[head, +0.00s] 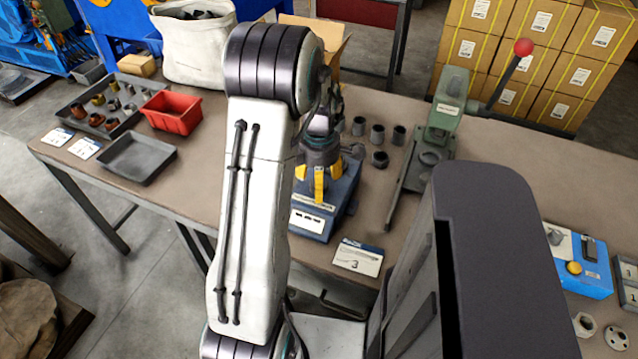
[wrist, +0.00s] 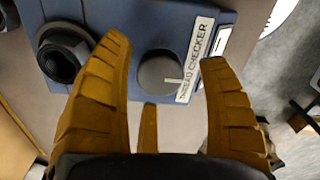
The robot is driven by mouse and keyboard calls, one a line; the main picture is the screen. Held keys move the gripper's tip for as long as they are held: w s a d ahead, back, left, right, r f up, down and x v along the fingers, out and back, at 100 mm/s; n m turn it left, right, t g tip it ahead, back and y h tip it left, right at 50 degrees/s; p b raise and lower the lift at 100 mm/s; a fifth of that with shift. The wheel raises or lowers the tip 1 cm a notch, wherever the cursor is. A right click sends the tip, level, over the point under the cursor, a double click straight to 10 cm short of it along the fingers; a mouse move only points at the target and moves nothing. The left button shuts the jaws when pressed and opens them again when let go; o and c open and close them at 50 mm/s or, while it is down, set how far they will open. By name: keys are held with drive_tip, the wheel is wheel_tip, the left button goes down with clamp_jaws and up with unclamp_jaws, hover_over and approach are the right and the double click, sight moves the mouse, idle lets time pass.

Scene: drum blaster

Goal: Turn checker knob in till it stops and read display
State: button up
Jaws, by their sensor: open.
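The thread checker (head: 342,212) is a blue box on the bench, lettered THREAD CHECKER in the wrist view (wrist: 228,12). Its round grey knob (wrist: 160,76) carries a pale pointer line toward the lettering. My gripper (wrist: 163,55) is open, with yellow fingers on both sides of the knob and a third finger below it. I see no clear contact with the knob. In the head view my gripper (head: 319,180) is over the checker and hides the knob. A white panel (head: 307,221) with small dark marks is on the checker's front; I cannot read it.
A dark round socket (wrist: 62,55) sits beside the knob. A card with a 3 (head: 357,260) lies in front of the checker. Several grey cylinders (head: 377,134) and a green press (head: 447,105) stand to the right. A red bin (head: 172,112) and grey tray (head: 137,158) are left.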

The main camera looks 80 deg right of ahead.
drive_tip(key=shift+f, duration=0.5)
drive_tip(key=c, duration=1.2)
